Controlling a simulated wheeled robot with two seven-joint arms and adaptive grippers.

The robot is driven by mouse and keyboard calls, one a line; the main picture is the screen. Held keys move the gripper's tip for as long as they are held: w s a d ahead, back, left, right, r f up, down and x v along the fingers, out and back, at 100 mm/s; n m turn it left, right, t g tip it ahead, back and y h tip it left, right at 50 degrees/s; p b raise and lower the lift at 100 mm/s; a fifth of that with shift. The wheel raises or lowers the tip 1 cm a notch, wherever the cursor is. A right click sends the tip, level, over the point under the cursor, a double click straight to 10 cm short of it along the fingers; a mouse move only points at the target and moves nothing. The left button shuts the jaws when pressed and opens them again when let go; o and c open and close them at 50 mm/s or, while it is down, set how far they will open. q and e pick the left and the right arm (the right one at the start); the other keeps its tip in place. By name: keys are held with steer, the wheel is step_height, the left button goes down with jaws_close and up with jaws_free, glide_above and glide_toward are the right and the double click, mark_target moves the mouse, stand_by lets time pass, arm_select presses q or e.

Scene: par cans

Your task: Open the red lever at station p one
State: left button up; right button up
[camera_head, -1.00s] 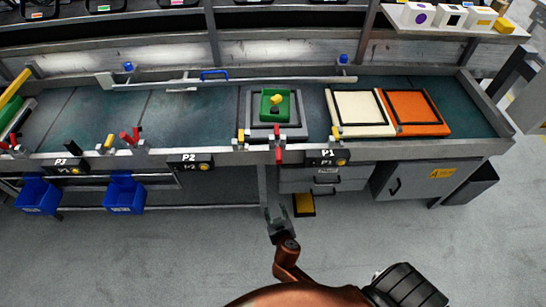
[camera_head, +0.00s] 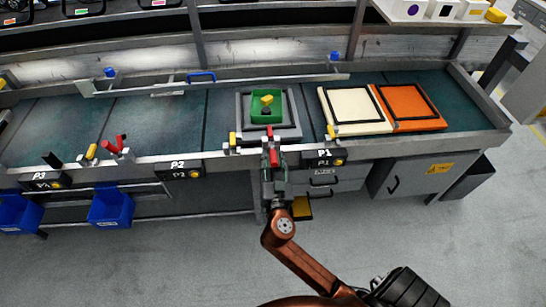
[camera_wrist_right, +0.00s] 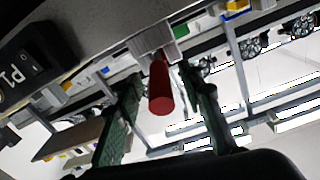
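The red lever (camera_head: 273,157) sits on the front rail of the bench, just left of the P1 label plate (camera_head: 325,158). Its handle hangs down over the edge. My right gripper (camera_head: 274,183) is at the lever's lower end, below the rail. In the right wrist view the red handle (camera_wrist_right: 160,90) lies between the two green-grey fingers, which are apart with gaps on both sides. My right gripper is open around it and does not visibly touch it. My left gripper is not in view.
A yellow lever (camera_head: 233,140) stands to the left on the rail. A green tray (camera_head: 285,103) sits on a grey plate behind the lever. Cream (camera_head: 340,117) and orange (camera_head: 420,120) panels lie right. Drawers (camera_head: 340,178) are below. The floor in front is clear.

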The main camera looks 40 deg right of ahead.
steer(key=shift+w+d, duration=0.2)
steer(key=shift+w, duration=0.1)
steer(key=shift+c, duration=0.5)
jaws_close()
